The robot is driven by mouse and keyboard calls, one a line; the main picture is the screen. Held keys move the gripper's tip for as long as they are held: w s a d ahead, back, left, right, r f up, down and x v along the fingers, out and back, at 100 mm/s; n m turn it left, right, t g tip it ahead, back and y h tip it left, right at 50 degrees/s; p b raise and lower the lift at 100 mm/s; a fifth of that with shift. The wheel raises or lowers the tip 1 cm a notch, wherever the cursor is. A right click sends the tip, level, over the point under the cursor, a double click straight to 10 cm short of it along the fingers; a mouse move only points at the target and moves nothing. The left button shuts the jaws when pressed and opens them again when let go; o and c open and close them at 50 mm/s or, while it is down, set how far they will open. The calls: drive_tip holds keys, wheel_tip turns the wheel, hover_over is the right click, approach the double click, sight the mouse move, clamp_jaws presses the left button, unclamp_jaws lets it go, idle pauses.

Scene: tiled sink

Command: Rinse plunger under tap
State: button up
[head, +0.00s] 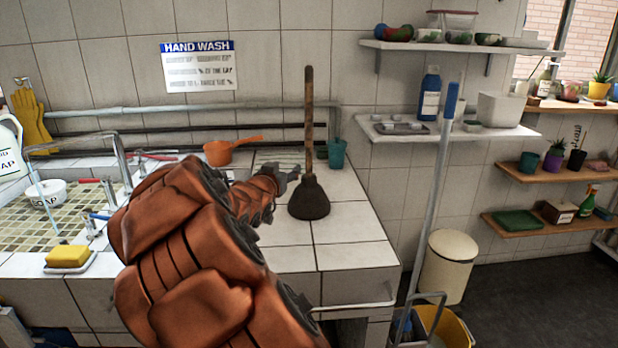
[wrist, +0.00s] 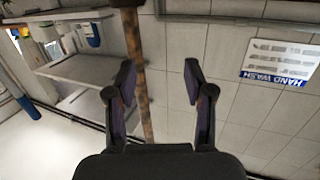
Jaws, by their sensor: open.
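The plunger (head: 309,199) stands upright on the white tiled counter, dark rubber cup down and wooden handle (head: 308,115) up. My gripper (head: 292,176) is just left of the handle's lower part, above the cup. The upside-down wrist view shows my open gripper (wrist: 158,78) with the handle (wrist: 146,75) in line with the gap, nearer the left finger. I cannot tell whether the handle is inside the jaws or beyond them. The tap (head: 75,135) arches over the tiled sink (head: 40,222) at left. A thin pale streak hangs below its spout; whether it is water is unclear.
An orange scoop (head: 230,149) and a teal cup (head: 337,153) stand behind on the counter. A yellow sponge (head: 68,256) and a soap bowl (head: 48,194) are by the sink. A blue-topped pole (head: 440,180) leans right of the counter. Counter right of the plunger is clear.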

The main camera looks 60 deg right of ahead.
sight(308, 155)
drive_tip(key=shift+m+g+h, duration=0.5)
drive_tip(key=shift+g+h, duration=0.3)
drive_tip(key=shift+s+d+r, duration=0.15)
drive_tip(key=shift+d+r, duration=0.05)
drive_tip(key=shift+d, duration=1.5)
drive_tip(key=shift+s+d+r, duration=0.15)
drive_tip(key=shift+d+r, duration=0.05)
drive_tip(key=shift+d, duration=1.5)
drive_tip(key=shift+s+d+r, duration=0.15)
drive_tip(key=shift+d+r, duration=0.05)
drive_tip(key=shift+d, duration=1.5)
clamp_jaws()
